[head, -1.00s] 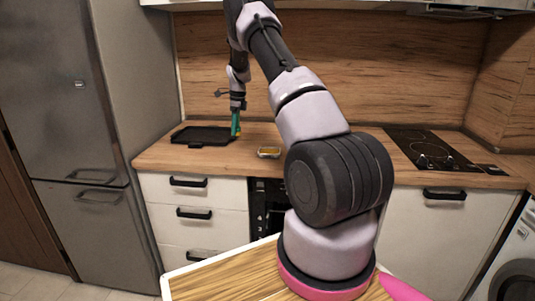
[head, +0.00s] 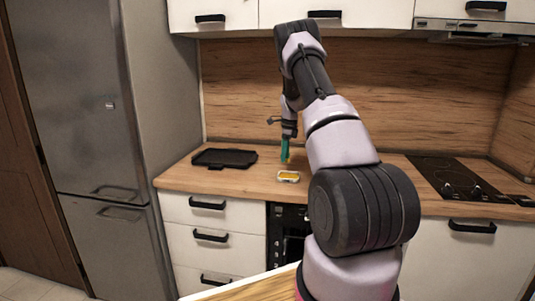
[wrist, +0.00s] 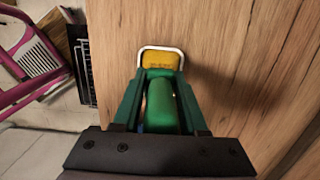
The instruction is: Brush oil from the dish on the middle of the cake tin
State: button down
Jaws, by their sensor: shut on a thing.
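The cake tin (head: 224,158) is a flat black rectangular pan on the left part of the wooden counter. The oil dish (head: 288,177) is small, with a pale rim and yellow oil, to the right of the tin and nearer the counter's front edge. It also shows in the wrist view (wrist: 147,51), partly hidden by what I hold. My gripper (head: 285,150) points down just behind the dish in the head view, clear of the tin. It is shut on a green-handled brush (wrist: 161,106). The brush's tip looks yellowish; whether it touches the oil, I cannot tell.
A black hob (head: 452,180) lies at the right of the counter. The oak splashback (head: 390,85) stands behind, and a tall grey fridge (head: 70,100) is at the left. The counter between the tin and the hob is otherwise bare, apart from the dish.

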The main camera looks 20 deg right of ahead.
aim_at(287, 176)
jog(key=shift+s+d+f, duration=0.3)
jog(key=shift+s+d, duration=0.1)
jog(key=shift+d, duration=0.35)
jog(key=shift+f, duration=2.8)
jog(key=shift+f, duration=0.6)
jog(key=shift+r, duration=0.1)
jog(key=shift+r, duration=3.45)
